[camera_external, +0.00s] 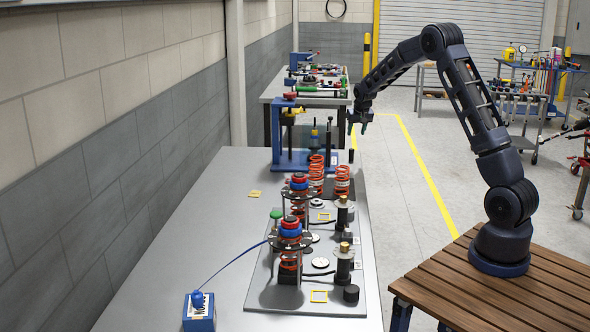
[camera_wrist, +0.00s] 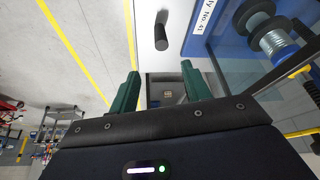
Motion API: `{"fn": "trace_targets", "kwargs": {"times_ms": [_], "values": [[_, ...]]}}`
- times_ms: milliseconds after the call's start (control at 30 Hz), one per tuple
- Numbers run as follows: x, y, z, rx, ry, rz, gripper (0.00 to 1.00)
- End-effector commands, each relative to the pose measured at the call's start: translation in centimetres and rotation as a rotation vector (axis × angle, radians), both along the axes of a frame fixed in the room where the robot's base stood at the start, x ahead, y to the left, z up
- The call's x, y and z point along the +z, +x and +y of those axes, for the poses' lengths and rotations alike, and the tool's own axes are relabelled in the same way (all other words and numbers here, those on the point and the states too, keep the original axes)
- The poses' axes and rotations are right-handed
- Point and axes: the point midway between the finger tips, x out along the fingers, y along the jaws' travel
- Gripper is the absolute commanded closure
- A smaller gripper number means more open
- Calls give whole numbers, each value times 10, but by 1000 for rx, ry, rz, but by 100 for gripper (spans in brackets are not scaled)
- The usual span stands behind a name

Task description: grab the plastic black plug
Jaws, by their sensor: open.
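A small black cylinder, which looks like the plastic black plug, stands near the right edge of the grey bench beside the blue press in the external view (camera_external: 351,156). In the wrist view a dark cylinder (camera_wrist: 161,31) shows beyond my fingertips, between their lines and apart from them. My gripper (camera_external: 359,122) hangs above the bench's right edge, over the area of that cylinder. In the wrist view its two green fingers (camera_wrist: 160,69) are spread with nothing between them. Another short black cylinder (camera_external: 351,293) sits at the near right corner of the fixture plate.
The blue press (camera_external: 290,158) stands close to the left of the cylinder. Orange springs (camera_external: 342,180) and the chassis plate (camera_external: 262,293) with strut assemblies lie nearer. A blue box (camera_external: 199,318) with a cable sits front left. The bench's left side is mostly clear.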

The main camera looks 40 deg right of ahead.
Motion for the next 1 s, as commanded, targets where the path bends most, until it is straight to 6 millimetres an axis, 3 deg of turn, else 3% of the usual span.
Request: {"fn": "trace_targets", "kwargs": {"times_ms": [267, 533, 767, 1000], "values": [[-19, 10, -5, -4, -3, 0, 52], [-54, 21, -11, -5, -2, 1, 52], [-66, 25, -12, -4, -3, 0, 52], [-96, 33, -12, -4, -2, 1, 52]]}}
